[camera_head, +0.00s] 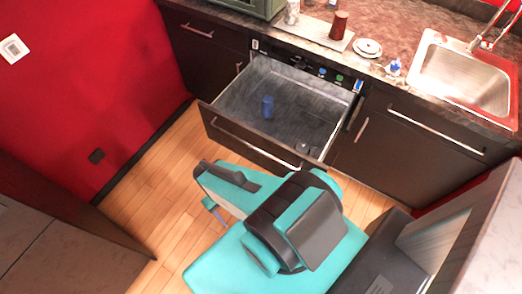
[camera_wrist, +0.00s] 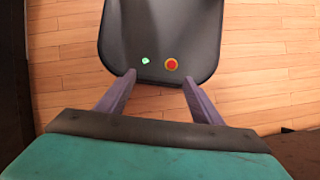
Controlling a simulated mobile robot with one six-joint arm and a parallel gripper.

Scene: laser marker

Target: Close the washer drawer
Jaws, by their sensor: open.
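The washer drawer (camera_head: 240,112) is pulled out from under the counter, with its dark front panel (camera_head: 250,141) and long metal handle facing into the room. The wrist view faces the floor and my own base; the drawer does not show there.
Dark cabinets flank the drawer, left (camera_head: 207,50) and right (camera_head: 400,145). The counter above holds a tray (camera_head: 312,33) with a brown cup (camera_head: 338,26), a plate (camera_head: 367,47) and a sink (camera_head: 462,78). Wooden floor (camera_head: 150,175) is clear left of my arm. A grey-topped unit (camera_head: 50,250) stands at lower left.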

